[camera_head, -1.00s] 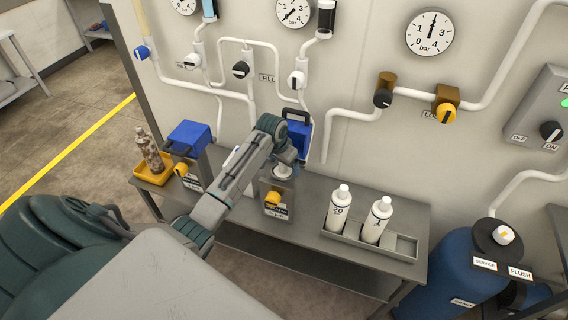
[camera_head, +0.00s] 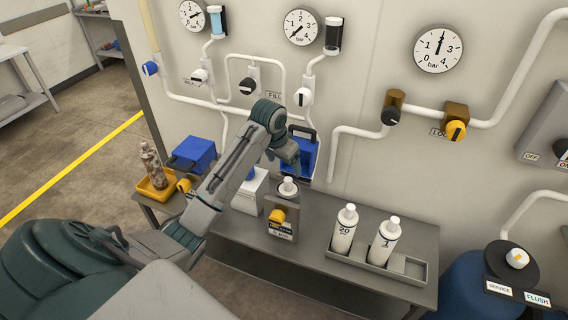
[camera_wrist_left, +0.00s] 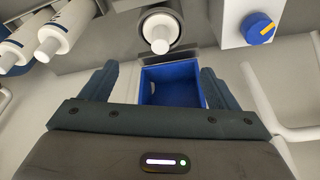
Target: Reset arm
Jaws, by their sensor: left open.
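My left gripper (camera_head: 292,160) is above the bench, in front of a blue open box with a handle (camera_head: 308,153). In the left wrist view its fingers (camera_wrist_left: 158,68) are spread apart, with nothing held between them. The blue box (camera_wrist_left: 172,82) shows beyond and between them. A grey unit with a yellow knob and a white cap (camera_head: 283,217) stands just below the gripper, apart from it. The white cap also shows in the wrist view (camera_wrist_left: 160,30). My right gripper is in neither view.
Two white bottles, labelled 20 (camera_head: 343,231) and 1 (camera_head: 385,243), stand in a grey rack (camera_head: 408,266). A white box (camera_head: 244,199) is partly behind my arm. A second blue box (camera_head: 193,153) and a yellow tray (camera_head: 147,187) with a spotted bottle (camera_head: 152,164) are left. Pipes (camera_head: 350,131) line the wall.

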